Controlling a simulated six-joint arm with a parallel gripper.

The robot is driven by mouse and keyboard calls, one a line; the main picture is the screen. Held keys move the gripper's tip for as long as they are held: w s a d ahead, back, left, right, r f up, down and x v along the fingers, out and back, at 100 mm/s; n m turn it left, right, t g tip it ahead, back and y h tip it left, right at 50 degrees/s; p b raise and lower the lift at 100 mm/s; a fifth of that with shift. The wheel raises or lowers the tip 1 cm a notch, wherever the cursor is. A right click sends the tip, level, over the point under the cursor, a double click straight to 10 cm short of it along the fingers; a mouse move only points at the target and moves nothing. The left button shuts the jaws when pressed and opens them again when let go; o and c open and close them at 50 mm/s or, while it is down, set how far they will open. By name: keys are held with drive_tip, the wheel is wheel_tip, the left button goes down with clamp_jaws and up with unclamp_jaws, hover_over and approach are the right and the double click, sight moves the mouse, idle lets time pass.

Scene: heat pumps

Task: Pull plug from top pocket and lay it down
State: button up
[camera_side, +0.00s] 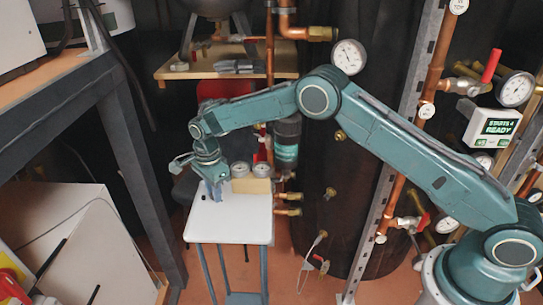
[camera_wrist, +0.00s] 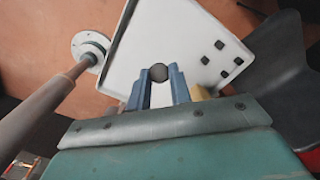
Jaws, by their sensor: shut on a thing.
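My gripper (camera_wrist: 158,82) is shut on a dark round-ended plug (camera_wrist: 158,72), held between the tips of its two blue fingers. In the side view my gripper (camera_side: 217,192) points down at the rear left part of a small white table (camera_side: 235,222). The white tabletop also fills the area beyond the fingers in the wrist view (camera_wrist: 185,35). I cannot tell whether the plug touches the table. The plug is not clear in the side view, and I cannot make out a top pocket.
A beige block (camera_side: 258,186) stands right of my gripper, with two round gauges (camera_side: 240,170) behind it. Several dark squares (camera_wrist: 219,45) mark the tabletop. The table's front is clear. A dark metal frame (camera_side: 125,150) stands left; copper pipes (camera_side: 405,135) stand right.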

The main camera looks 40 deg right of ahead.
drive_tip(key=shift+f, duration=2.7)
drive_tip(key=o, duration=1)
drive_tip(key=shift+r, duration=0.1)
drive_tip(key=shift+r, duration=5.4)
